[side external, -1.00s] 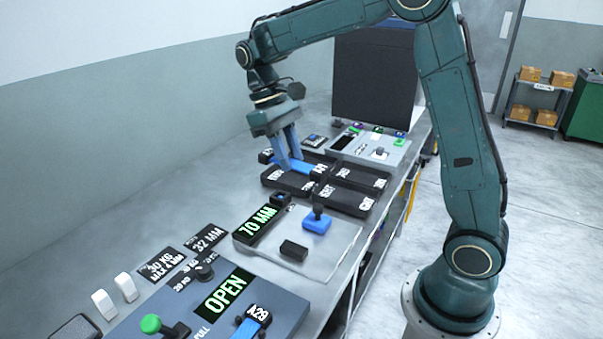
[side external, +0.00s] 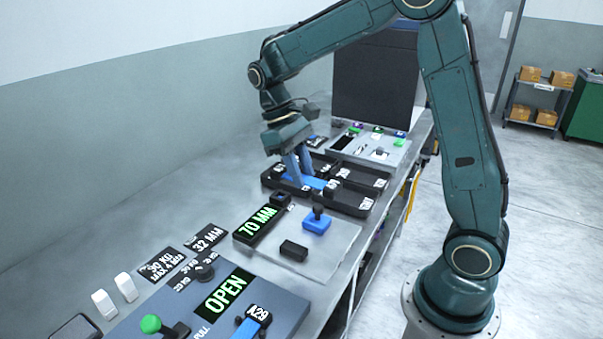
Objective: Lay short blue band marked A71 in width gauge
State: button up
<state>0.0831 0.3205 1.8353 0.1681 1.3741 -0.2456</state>
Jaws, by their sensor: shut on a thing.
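My gripper (side external: 304,180) is shut on a short blue band (side external: 316,183) over the black sorting tray (side external: 371,171). A black tag (side external: 332,187) shows at the band's right end; its marking is too small to read. I cannot tell whether the band clears the tray. The width gauge (side external: 336,250) is nearer the camera: a pale plate with a green "70 MM" display (side external: 262,223), a blue slider with a dark knob (side external: 317,222) and a black block (side external: 293,251). No band lies on its plate.
A blue-grey station in front shows "OPEN" (side external: 224,295) and holds a blue band tagged A29 (side external: 258,314). A grey control panel (side external: 372,147) and a tall dark cabinet (side external: 373,75) stand behind the tray. The bench left of the tray is clear.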

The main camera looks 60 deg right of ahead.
aim_at(306, 241)
notch_tip(306, 241, down, 16)
jog(key=shift+r, duration=0.15)
dwell(0.7)
jog(key=o, duration=0.7)
jog(key=v, duration=1.2)
dwell(0.6)
